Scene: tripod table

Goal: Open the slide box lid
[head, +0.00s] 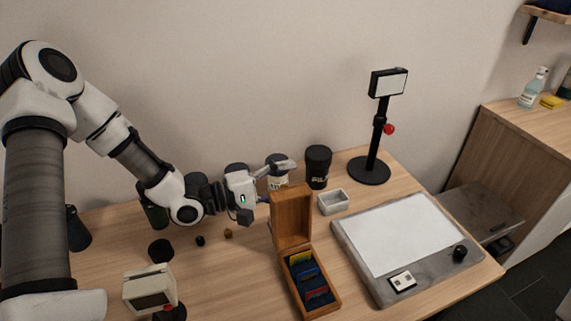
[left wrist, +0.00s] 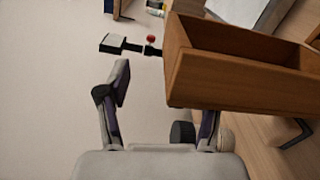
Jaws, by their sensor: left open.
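The wooden slide box (head: 333,302) stands on the table with its lid (head: 292,222) raised upright at the back. Colored slides or dividers, yellow, blue and red, show inside the box. My left gripper (head: 279,181) is open behind the top of the raised lid. One finger is above and behind the lid's top edge; the other is partly hidden near it. In the left wrist view the wood of the lid (left wrist: 235,85) is close, at the right finger, and the space between the fingers (left wrist: 160,105) is empty. I cannot tell if they touch. My right gripper is out of view.
A black cup (head: 318,167) and a small white tray (head: 334,202) stand right of the lid. A grey light panel (head: 410,245) fills the table's right, with a black stand (head: 370,171) behind. A beige device (head: 149,290) and small dark items are at left.

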